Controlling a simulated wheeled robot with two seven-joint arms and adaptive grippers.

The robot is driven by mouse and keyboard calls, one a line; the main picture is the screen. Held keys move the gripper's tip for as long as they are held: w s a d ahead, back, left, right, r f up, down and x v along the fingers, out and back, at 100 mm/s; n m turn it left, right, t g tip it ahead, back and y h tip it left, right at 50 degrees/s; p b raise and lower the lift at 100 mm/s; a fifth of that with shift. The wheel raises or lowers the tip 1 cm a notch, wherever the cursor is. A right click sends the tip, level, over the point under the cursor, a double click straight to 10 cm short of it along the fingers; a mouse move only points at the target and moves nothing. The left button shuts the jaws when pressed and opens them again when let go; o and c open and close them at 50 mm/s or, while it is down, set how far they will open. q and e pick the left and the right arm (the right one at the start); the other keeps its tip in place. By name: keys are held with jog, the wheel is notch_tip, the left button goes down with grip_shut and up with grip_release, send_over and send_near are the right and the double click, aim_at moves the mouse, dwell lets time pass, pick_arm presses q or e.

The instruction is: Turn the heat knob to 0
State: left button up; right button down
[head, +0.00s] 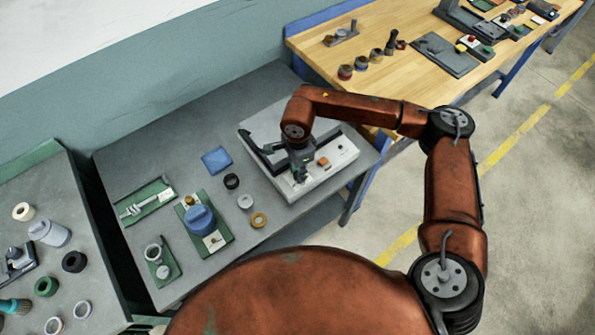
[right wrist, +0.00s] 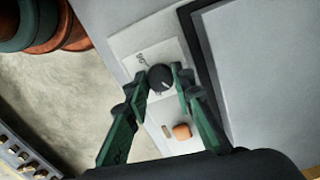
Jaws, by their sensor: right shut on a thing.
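The heat knob (right wrist: 160,78) is a dark round knob with a light pointer line, on a pale label plate (right wrist: 137,50) in the right wrist view. The numbers on the plate are too small to read. My right gripper (right wrist: 161,82) has its green fingers on either side of the knob, shut on it. In the head view my right gripper (head: 300,172) is low over the front of the light grey machine (head: 335,160), and it hides the knob there. My left gripper is not in view.
An orange switch (right wrist: 182,131) sits on the machine beside the knob. A wooden bench (head: 400,25) with parts is behind.

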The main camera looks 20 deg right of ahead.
jog(key=c, duration=1.7)
grip_release()
jog(key=shift+o, duration=0.2)
notch_tip(320, 180, up, 12)
